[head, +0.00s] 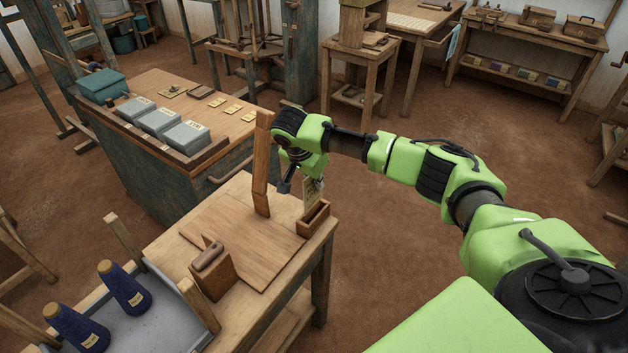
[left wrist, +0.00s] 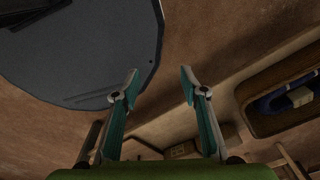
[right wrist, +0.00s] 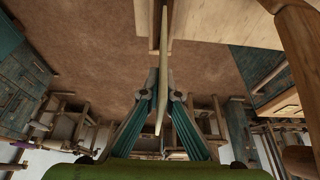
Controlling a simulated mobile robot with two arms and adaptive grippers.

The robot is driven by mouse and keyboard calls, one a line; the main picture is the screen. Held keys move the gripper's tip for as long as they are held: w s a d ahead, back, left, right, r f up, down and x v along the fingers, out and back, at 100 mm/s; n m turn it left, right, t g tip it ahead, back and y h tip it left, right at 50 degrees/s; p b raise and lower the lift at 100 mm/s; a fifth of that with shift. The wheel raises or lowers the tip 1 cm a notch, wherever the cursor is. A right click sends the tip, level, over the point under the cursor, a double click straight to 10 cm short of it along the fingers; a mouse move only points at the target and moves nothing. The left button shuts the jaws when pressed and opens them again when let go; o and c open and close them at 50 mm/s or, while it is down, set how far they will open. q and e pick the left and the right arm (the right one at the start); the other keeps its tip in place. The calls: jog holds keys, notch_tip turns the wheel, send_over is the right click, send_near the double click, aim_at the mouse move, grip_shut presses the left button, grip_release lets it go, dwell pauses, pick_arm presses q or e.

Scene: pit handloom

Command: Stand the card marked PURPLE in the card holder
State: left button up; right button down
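My right gripper (right wrist: 163,95) is shut on a pale card (right wrist: 164,62), seen edge-on between the fingertips in the right wrist view. In the head view the card (head: 311,194) stands upright at the small wooden card holder (head: 314,218), on the right edge of the near table. Its lower end meets the holder's opening; I cannot tell how deep it sits. Its writing is too small to read. Holder wood (right wrist: 144,22) also shows beside the card in the right wrist view. My left gripper (left wrist: 160,88) is open and empty, away from the table.
On the near table (head: 180,240) a tall wooden post (head: 262,165) stands just left of the holder, with a wooden block (head: 212,270) nearer. Blue yarn cones (head: 125,288) stand in a grey tray at left. Behind is a bench with grey boxes (head: 188,138) and small cards (head: 232,109).

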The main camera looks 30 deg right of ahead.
aim_at(317, 199)
jog(key=shift+f, duration=0.15)
jog(key=shift+s+f+b, duration=0.1)
jog(key=shift+f+b, duration=0.15)
jog(key=shift+b, duration=0.2)
jog(key=shift+f+b, duration=0.65)
jog(key=shift+b, duration=0.2)
jog(key=shift+f+b, duration=1.1)
jog(key=shift+b, duration=0.15)
pick_arm(q)
jog(key=shift+w+d+f, duration=0.1)
jog(key=shift+w+f, duration=0.1)
jog(key=shift+f, duration=1.15)
jog(key=shift+w+f, duration=0.15)
jog(key=shift+f, duration=1.2)
pick_arm(e)
jog(key=shift+f, duration=1.05)
jog(key=c, duration=2.2)
grip_release()
